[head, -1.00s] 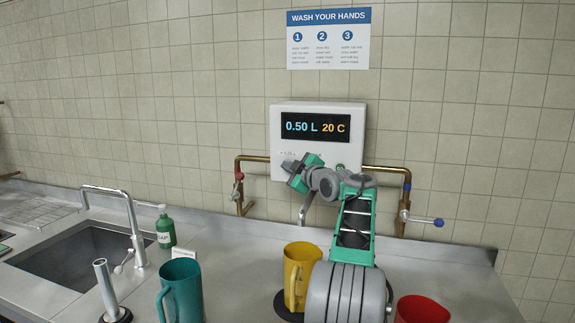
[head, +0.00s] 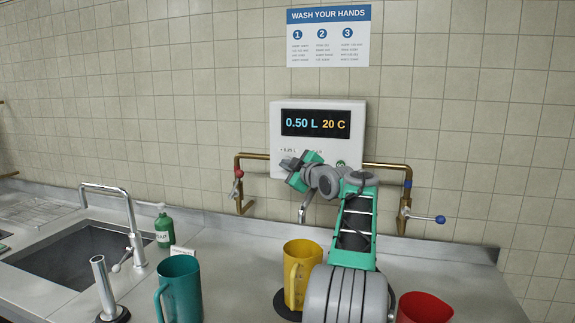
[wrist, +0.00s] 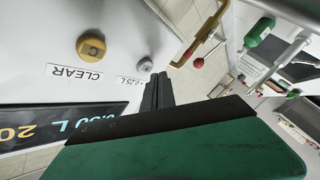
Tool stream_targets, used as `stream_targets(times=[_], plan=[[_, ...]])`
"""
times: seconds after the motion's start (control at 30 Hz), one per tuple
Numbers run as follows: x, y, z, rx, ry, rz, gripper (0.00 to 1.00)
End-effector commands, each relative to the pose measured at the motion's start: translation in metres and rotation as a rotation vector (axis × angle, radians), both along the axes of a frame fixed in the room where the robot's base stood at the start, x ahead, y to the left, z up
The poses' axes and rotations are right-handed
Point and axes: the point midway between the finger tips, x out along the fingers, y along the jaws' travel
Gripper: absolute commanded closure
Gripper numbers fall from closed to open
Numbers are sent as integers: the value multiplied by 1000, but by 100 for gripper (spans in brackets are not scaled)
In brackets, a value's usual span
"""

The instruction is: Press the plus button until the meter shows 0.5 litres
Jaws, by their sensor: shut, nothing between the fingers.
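The white meter box (head: 353,126) hangs on the tiled wall. Its dark display (head: 316,123) reads 0.50 L in blue and 20 C in orange. In the wrist view the panel appears turned, with a grey button (wrist: 145,65) beside a 0.25 L label and a yellow button (wrist: 91,47) beside the word CLEAR. My gripper (wrist: 158,78) is shut and empty, its dark fingertips close beside the grey button; I cannot tell whether they touch it. In the head view my gripper (head: 288,167) is at the panel's lower left and hides part of the buttons.
Brass pipes with a red-handled valve (head: 236,189) and a blue-handled valve (head: 438,219) flank the box. A yellow jug (head: 298,268) stands below it. A teal jug (head: 182,288), a red vessel (head: 425,309), a green soap bottle (head: 164,228) and a sink (head: 75,260) are on the counter.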

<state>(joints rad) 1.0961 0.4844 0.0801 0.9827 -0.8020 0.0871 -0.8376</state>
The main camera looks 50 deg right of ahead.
Motion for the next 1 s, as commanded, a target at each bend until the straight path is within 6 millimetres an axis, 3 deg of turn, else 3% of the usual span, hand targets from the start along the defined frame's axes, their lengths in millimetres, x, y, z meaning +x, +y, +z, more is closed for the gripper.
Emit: stream_targets(times=[0.17, 0.7, 1.0], plan=[[-1, 3, -3, -1, 0, 0, 100], [-22, 42, -4, -1, 0, 1, 100], [-23, 45, 0, 0, 1, 1, 100]])
